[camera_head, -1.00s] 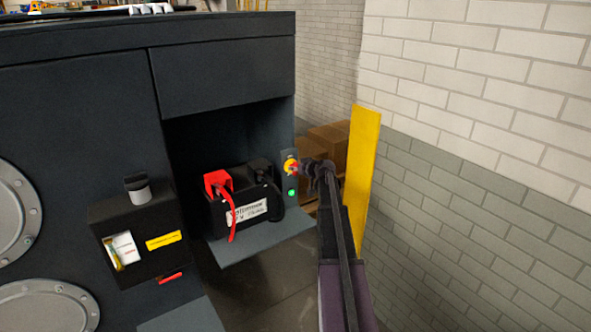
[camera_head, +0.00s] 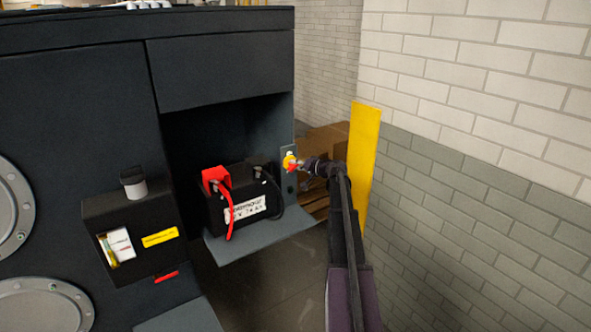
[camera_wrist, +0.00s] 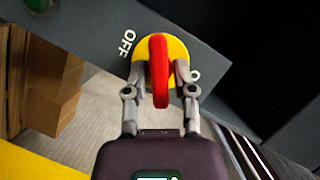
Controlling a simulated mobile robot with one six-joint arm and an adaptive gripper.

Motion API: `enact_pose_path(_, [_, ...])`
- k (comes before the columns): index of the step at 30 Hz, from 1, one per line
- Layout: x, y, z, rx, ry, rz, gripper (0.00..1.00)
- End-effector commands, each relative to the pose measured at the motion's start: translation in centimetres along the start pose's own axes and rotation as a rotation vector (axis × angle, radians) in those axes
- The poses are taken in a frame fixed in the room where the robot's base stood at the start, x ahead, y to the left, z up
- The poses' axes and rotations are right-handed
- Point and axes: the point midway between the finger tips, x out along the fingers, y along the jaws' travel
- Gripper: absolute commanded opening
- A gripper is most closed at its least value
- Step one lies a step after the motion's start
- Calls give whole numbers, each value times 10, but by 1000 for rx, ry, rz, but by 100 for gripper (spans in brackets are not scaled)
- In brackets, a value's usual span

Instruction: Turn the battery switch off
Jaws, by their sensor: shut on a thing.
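The battery switch has a round yellow base (camera_head: 288,162) on the narrow grey panel right of the battery. Its red handle (camera_wrist: 159,70) stands upright in the wrist view. My gripper (camera_wrist: 160,80) is shut on this handle, one finger on each side. In the head view my gripper (camera_head: 303,163) reaches the switch from the right. The word OFF is printed left of the yellow base in the wrist view. A second label on the right is mostly hidden by a finger. The round indicator (camera_head: 291,185) below the switch looks dark; it shows dark green in the wrist view (camera_wrist: 40,4).
A black battery (camera_head: 240,204) with a red clamp and cable sits on a grey shelf in the recess. A yellow post (camera_head: 362,155) stands close to my arm on the right. Cardboard boxes (camera_head: 325,139) lie behind the panel. A black box (camera_head: 133,237) is on the left.

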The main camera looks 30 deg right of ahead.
Motion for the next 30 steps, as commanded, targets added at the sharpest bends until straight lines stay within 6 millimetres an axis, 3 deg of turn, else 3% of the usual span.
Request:
enact_pose_path(15, [1,5,3,410,-3,-168,0])
enact_pose_path(30, [0,3,2,537,-2,-220,0])
